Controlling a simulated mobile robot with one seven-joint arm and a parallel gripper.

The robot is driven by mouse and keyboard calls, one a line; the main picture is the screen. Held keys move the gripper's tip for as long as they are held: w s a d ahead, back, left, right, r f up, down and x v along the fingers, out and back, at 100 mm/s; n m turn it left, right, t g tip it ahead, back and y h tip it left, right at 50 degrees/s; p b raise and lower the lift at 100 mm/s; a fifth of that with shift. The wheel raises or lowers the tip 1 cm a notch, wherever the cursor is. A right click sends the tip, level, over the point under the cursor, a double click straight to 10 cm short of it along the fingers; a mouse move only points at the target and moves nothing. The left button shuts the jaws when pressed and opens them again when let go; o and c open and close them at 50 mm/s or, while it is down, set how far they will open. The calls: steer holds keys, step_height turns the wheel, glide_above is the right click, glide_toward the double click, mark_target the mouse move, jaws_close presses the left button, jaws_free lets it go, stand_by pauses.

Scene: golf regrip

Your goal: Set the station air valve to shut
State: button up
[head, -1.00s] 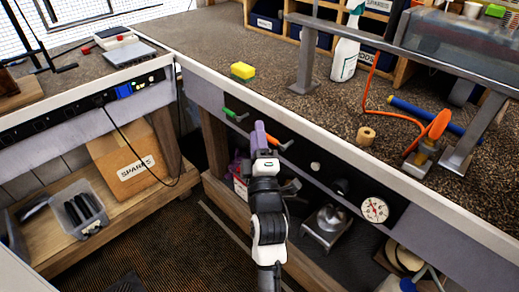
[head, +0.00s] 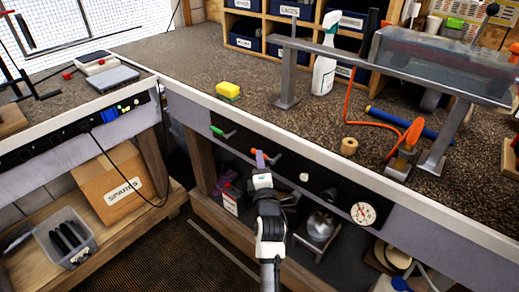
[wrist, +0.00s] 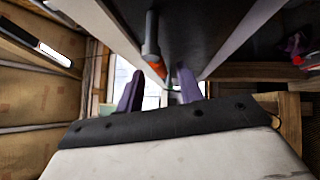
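Two lever valves sit on the dark panel under the bench edge in the head view. One has a green handle (head: 222,132) and the other an orange handle (head: 275,157). I cannot read which is the station air valve. The gripper holds nothing that I can see.
A pressure gauge (head: 363,213) and a pale knob (head: 303,177) are farther right on the panel. Above, the bench top (head: 190,60) carries a yellow sponge (head: 228,90), a spray bottle (head: 325,55) and a tape roll (head: 349,146). A lower shelf holds a red-labelled bottle (head: 232,198).

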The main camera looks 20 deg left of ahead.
steer(key=shift+p+x, duration=0.4)
steer(key=shift+x, duration=1.55)
steer(key=shift+c, duration=0.5)
jaws_close()
